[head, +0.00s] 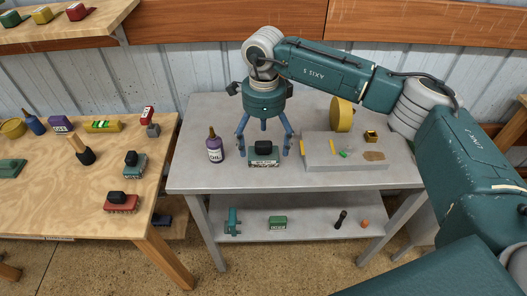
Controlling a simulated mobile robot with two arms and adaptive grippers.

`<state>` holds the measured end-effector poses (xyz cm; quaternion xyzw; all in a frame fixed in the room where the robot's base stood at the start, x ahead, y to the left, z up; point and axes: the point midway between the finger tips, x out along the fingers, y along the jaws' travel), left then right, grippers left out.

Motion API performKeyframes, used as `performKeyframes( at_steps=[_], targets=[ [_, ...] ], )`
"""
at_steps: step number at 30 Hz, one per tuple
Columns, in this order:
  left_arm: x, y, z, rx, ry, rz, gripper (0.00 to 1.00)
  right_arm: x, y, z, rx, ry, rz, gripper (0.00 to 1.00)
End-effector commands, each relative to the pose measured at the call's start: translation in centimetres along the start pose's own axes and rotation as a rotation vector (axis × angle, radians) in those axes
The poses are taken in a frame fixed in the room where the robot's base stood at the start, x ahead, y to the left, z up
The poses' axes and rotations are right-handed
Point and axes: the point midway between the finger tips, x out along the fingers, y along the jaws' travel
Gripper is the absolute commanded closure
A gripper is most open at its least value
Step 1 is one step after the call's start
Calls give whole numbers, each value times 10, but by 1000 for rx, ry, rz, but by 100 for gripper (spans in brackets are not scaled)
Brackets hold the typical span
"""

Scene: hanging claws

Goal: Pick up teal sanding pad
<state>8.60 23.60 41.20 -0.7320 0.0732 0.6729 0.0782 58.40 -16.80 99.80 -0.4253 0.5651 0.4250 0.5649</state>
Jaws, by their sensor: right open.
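A teal sanding pad (264,161) with a black knob and a pale label lies on the grey metal table, near its front edge. My right gripper (265,140) points down above it. Its blue fingers are spread wide, one to each side of the black knob, with nothing held. Whether the fingertips touch the pad, I cannot tell. A similar teal block with a black knob (135,168) sits on the wooden table at left. My left gripper is not in view.
A dark oil bottle (215,150) stands just left of the gripper. A grey slab (345,157) with small pieces and a yellow disc (342,114) lies to the right. A red block with a black knob (121,205) is on the wooden table (60,215).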

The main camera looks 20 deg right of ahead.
Motion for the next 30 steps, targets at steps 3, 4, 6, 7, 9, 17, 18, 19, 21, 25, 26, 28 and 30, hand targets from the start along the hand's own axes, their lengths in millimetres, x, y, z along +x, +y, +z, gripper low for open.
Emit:
performKeyframes(
  at_steps=[3, 4, 6, 7, 9, 17, 18, 19, 21, 25, 26, 28, 30],
  targets=[
    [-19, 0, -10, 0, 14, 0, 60, 15, -1, 0, 1, 3, 6, 11],
    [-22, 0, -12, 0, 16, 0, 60, 20, -1, 0, 1, 3, 6, 11],
    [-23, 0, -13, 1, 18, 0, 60, 31, -2, 0, 1, 1, 4, 11],
    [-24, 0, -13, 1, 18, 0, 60, 34, -2, 0, 0, 0, 4, 11],
    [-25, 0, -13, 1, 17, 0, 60, 40, -2, 1, -1, 0, 2, 11],
    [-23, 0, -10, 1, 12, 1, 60, 44, -2, 1, -1, -1, 1, 11],
    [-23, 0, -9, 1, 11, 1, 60, 44, -2, 1, -1, -1, 1, 19],
    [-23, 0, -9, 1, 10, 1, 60, 44, -2, 1, -1, -1, 1, 25],
    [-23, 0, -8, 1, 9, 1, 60, 44, -2, 1, -1, -1, 1, 39],
    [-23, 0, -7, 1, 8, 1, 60, 44, -2, 1, -1, -1, 1, 63],
    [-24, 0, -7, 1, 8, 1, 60, 43, -2, 1, -1, -2, 0, 64],
    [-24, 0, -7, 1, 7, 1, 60, 43, -2, 1, -1, -2, 0, 64],
    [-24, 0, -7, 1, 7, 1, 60, 43, -2, 1, -1, -2, 0, 64]
  ],
)
